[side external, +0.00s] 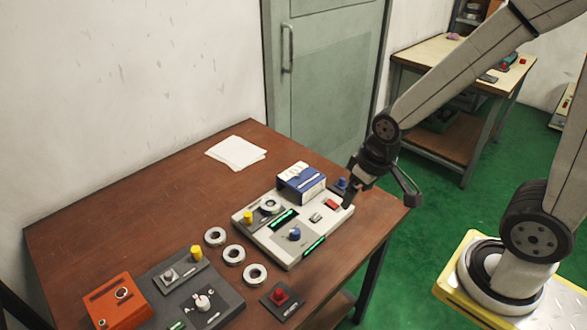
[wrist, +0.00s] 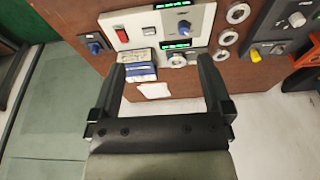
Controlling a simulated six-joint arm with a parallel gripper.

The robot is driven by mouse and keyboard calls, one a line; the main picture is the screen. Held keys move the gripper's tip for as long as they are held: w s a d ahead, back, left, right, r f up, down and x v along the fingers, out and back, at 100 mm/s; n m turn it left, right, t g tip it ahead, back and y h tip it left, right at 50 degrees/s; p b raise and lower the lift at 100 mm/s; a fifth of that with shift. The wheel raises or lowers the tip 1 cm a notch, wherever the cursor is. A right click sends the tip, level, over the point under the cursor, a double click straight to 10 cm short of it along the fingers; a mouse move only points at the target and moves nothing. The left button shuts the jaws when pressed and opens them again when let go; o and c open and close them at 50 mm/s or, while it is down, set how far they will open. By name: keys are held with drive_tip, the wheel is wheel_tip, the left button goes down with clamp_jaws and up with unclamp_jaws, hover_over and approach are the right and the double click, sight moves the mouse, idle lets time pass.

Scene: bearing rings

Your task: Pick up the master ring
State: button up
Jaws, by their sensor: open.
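Three pale metal rings lie in a row on the brown table: the far ring (side external: 215,236), the middle ring (side external: 233,254) and the near ring (side external: 255,274). A fourth ring (side external: 270,206) sits on the white instrument panel (side external: 262,237); it also shows in the wrist view (wrist: 177,60). No readable mark tells which one is the master ring. My gripper (side external: 350,186) is above the panel's right end, apart from all the rings. In the wrist view its two fingers (wrist: 161,68) are spread with nothing held between them.
A blue and white box (side external: 301,183) stands at the back of the panel. A dark grey device (side external: 190,287), an orange box (side external: 118,302) and a red-button box (side external: 281,298) are near the front. White papers (side external: 236,152) lie at the back. The table's left is clear.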

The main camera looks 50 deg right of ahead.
drive_tip(key=w+a+f+m+g, duration=0.15)
drive_tip(key=w+m, duration=0.45)
drive_tip(key=w, duration=0.7)
drive_tip(key=m+g, duration=0.1)
drive_tip(key=m, duration=0.7)
approach(270, 204)
drive_tip(key=shift+s+d, duration=0.1)
drive_tip(key=shift+s, duration=0.15)
drive_tip(key=shift+w+f+m, duration=0.3)
drive_tip(key=shift+w+f, duration=0.05)
drive_tip(key=shift+f, duration=3.95)
drive_tip(key=c, duration=1.3)
drive_tip(key=shift+o, duration=0.2)
drive_tip(key=shift+r, duration=0.2)
